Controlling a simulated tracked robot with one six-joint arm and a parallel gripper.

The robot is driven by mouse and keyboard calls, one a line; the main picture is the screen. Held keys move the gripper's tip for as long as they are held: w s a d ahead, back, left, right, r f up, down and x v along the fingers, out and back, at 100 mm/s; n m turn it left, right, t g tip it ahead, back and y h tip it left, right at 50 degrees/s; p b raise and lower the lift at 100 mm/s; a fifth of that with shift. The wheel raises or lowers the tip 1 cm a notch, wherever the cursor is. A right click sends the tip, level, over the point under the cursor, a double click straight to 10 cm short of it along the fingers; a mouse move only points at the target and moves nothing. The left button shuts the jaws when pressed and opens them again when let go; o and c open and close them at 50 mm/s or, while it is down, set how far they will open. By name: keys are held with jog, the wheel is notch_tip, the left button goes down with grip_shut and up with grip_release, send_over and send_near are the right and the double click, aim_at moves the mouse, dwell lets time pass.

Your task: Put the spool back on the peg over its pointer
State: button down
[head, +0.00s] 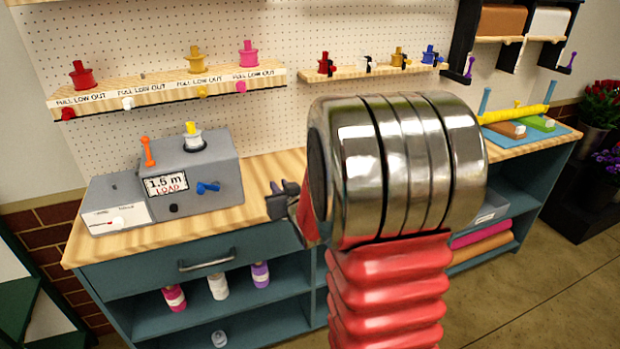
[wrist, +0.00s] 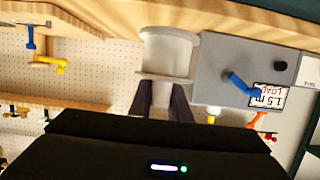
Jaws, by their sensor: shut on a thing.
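A pale white-grey spool (wrist: 166,52) is held between the two dark fingers of my gripper (wrist: 163,95) in the wrist view. In the head view, my gripper (head: 281,198) shows only partly, just right of the grey machine, and the spool in it is hidden behind my arm. On the left shelf (head: 165,92), a red spool (head: 81,75), a yellow spool (head: 195,62) and a pink spool (head: 248,55) stand on pegs. A white pointer (head: 127,103) sits on the shelf front between the red pointer (head: 67,113) and the yellow pointer (head: 203,92). No spool stands above the white pointer.
The grey machine (head: 215,165) with a "1.5 m LOAD" sign, blue lever (head: 208,187) and orange upright (head: 148,151) stands on the bench. A white-and-yellow piece (head: 192,135) sits on top of it. A second shelf (head: 360,73) carries small coloured items. My arm covers the bench middle.

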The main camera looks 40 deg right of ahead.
jog(key=w+a+f+n+y, duration=0.1)
jog(key=w+a+f+y, duration=0.1)
jog(key=a, duration=1)
jog(key=w+a+f+n+y, duration=0.2)
jog(key=a, duration=1.1)
jog(key=shift+f+n, duration=0.3)
jog(key=shift+f, duration=0.05)
jog(key=shift+a, duration=0.1)
